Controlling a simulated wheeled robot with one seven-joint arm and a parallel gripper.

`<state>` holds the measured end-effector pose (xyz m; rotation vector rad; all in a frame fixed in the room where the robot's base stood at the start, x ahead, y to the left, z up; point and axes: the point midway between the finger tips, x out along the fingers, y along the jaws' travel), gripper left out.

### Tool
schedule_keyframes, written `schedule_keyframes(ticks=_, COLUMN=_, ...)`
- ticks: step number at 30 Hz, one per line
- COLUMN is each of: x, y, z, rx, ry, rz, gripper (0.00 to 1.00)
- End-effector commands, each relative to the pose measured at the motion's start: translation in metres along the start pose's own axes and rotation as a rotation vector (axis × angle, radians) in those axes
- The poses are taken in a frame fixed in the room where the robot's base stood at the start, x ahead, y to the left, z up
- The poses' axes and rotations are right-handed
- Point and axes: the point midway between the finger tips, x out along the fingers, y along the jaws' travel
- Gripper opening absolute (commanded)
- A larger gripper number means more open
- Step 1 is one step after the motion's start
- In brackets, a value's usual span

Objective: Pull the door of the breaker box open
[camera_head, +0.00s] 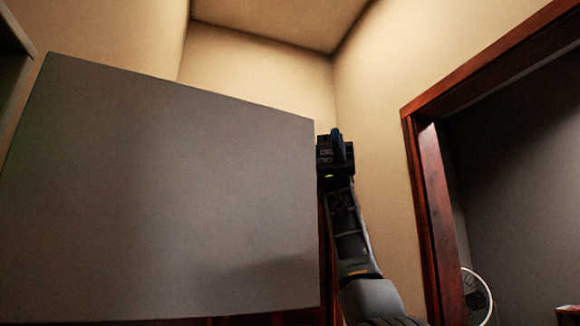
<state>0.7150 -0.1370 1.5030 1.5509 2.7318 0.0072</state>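A large flat grey panel (165,195), which looks like the breaker box door, fills the left and middle of the head view. It appears to stand out from the wall, but its hinge side is not clear. My gripper (336,150) is at the upper part of the panel's right edge, beside or partly behind it. The fingertips are hidden, so I cannot tell whether they touch the panel or are open. The inside of the box does not show.
A grey edge (12,65) shows at the far upper left. Dark red wood lies behind the panel's lower right. A red wooden door frame (433,205) stands at the right, opening onto a dark room with a round white-rimmed object (477,296). Beige walls surround.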

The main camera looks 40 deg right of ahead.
Motion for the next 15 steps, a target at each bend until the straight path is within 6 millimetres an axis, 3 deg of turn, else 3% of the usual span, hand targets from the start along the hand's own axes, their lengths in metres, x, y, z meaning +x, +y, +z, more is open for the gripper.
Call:
schedule_keyframes(ticks=6, x=-0.013, y=-0.032, z=-0.02, rx=-0.002, ry=0.0, rz=0.002, gripper=0.38)
schedule_keyframes(ticks=15, x=-0.019, y=-0.046, z=-0.028, rx=-0.002, ry=0.001, rz=0.001, gripper=0.38)
